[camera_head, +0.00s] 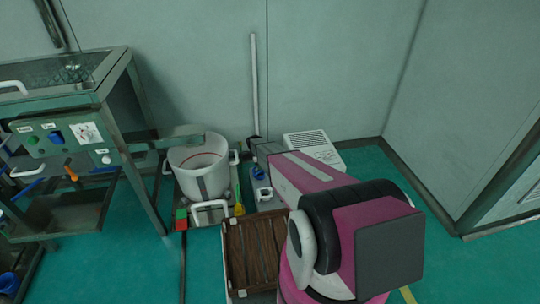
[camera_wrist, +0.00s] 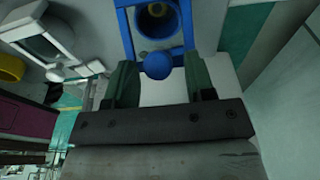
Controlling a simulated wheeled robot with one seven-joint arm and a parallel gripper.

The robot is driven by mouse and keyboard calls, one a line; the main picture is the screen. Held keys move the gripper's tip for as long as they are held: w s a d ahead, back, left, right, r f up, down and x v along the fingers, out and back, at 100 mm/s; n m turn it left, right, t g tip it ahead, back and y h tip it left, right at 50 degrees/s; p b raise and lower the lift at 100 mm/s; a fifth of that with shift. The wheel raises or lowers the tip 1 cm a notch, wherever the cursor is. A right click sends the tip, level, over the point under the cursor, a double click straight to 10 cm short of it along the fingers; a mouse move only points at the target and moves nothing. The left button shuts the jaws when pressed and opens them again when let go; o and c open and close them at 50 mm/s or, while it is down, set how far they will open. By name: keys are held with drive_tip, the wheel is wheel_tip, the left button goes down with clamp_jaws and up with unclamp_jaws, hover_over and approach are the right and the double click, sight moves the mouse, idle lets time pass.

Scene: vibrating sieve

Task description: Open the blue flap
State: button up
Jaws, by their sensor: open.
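The blue flap shows in the wrist view as a blue frame (camera_wrist: 187,28) around a round opening, with a blue ball-shaped knob (camera_wrist: 157,65) at its near edge. A small blue part that looks like the same flap shows in the head view (camera_head: 258,173), below the end of my arm. My gripper (camera_wrist: 160,77) is open, with its two green fingers apart. The knob appears between the fingertips, with gaps on both sides. I cannot tell how deep it lies between them. In the head view my arm covers much of this area.
A white bucket (camera_head: 200,165) stands left of the flap, with a brown slatted crate (camera_head: 252,255) in front. A white vented box (camera_head: 315,148) stands behind my arm against the wall. A metal bench (camera_head: 115,85) is at left. The green floor at right is clear.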

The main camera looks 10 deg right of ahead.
drive_tip(key=shift+d+f+y, duration=0.4)
drive_tip(key=shift+d+y, duration=0.25)
drive_tip(key=shift+y, duration=0.25)
wheel_tip(320, 180, up, 11)
drive_tip(key=s+r+n, duration=0.7)
drive_tip(key=s, duration=0.2)
drive_tip(key=s+d+r+n, duration=0.1)
drive_tip(key=s+r+n, duration=0.5)
drive_tip(key=s, duration=0.4)
drive_tip(key=shift+s+d+r+n, duration=0.15)
drive_tip(key=shift+d+r+n, duration=0.2)
drive_tip(key=shift+n, duration=0.25)
drive_tip(key=shift+o, duration=0.2)
drive_tip(key=w+a+f+n, duration=0.1)
drive_tip(key=w+f+n, duration=0.6)
drive_tip(key=w+n, duration=0.35)
drive_tip(key=w+a+f+n, duration=0.2)
drive_tip(key=w+f+n, duration=0.5)
drive_tip(key=w+n, duration=0.3)
drive_tip(key=shift+n, duration=0.65)
drive_tip(key=f, duration=0.7)
drive_tip(key=s+f, duration=0.1)
drive_tip(key=f, duration=0.2)
drive_tip(key=shift+s+d+f, duration=0.1)
drive_tip(key=shift+d+f, duration=0.05)
drive_tip(key=shift+d, duration=0.1)
